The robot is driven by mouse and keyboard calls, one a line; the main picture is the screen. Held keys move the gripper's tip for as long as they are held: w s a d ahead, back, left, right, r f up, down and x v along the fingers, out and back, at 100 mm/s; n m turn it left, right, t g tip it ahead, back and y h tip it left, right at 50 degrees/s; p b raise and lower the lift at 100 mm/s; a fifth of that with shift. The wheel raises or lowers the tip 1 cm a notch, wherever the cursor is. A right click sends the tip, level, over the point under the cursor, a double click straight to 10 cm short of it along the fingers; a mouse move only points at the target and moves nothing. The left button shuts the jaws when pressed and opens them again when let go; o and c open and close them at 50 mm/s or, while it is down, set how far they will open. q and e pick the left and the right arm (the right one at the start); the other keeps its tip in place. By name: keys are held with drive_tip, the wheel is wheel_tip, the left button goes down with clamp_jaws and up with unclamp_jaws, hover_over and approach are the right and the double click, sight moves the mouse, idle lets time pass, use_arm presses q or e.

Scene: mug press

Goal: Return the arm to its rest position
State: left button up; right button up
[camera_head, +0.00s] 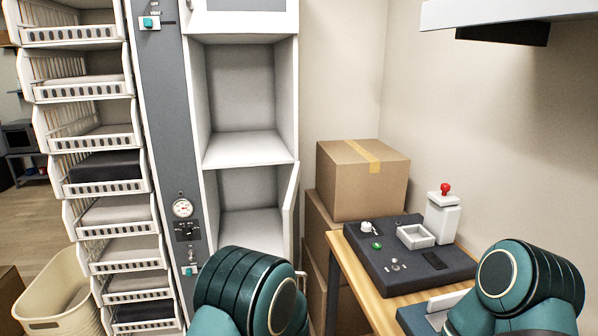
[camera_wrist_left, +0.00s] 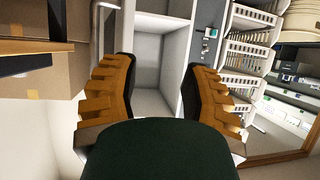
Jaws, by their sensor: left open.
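My left gripper (camera_wrist_left: 160,72) shows in the left wrist view, its two orange-brown fingers wide apart with nothing between them. Beyond the fingers is the white cabinet with open compartments (camera_wrist_left: 158,22); the gripper's distance from it is hard to judge. In the head view my left arm (camera_head: 250,295) shows only as a teal link at bottom centre, and its gripper is out of that picture. My right arm (camera_head: 530,280) shows as a teal link at bottom right, with its gripper out of view.
The cabinet (camera_head: 245,150) has a partly open door (camera_head: 290,210). A rack of white baskets (camera_head: 105,174) stands left. Cardboard boxes (camera_head: 362,180) are stacked right of the cabinet. A wooden table (camera_head: 352,268) carries a dark panel (camera_head: 385,268) and a red-knobbed white block (camera_head: 442,218).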

use_arm(q)
drive_tip(key=s+a+f+m+g+h, duration=0.1)
drive_tip(key=s+a+f+g+h, duration=0.35)
drive_tip(key=s+f, duration=0.5)
drive_tip(key=s+a+m+g+h, duration=0.1)
drive_tip(key=s+g+h, duration=0.3)
drive_tip(key=s, duration=1.1)
drive_tip(key=shift+s+a+f+g, duration=0.25)
drive_tip(key=shift+f+g, duration=0.1)
drive_tip(key=shift+g, duration=0.5)
